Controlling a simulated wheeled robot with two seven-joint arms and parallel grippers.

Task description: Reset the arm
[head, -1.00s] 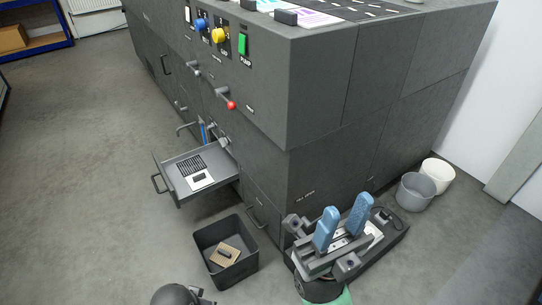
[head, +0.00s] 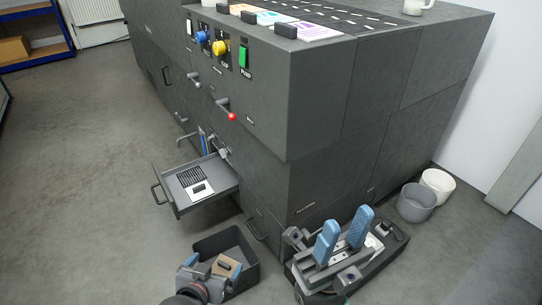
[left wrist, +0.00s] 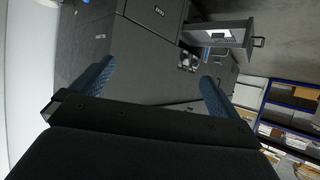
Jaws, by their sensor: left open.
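My left gripper (head: 204,268) is low in the head view, in front of the dark bin's near left part. In the left wrist view, its two blue fingers (left wrist: 157,82) are spread wide with nothing between them. My right gripper (head: 344,232) is at the lower right of the head view, beside the machine's near corner. Its two blue fingers point up and stand apart, with nothing between them.
The big dark machine (head: 310,120) fills the middle. Its drawer (head: 222,188) is pulled out. The dark bin (head: 247,270) holds a tan block (head: 229,264). Two buckets (head: 417,201) stand by the right wall. The floor at left is clear.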

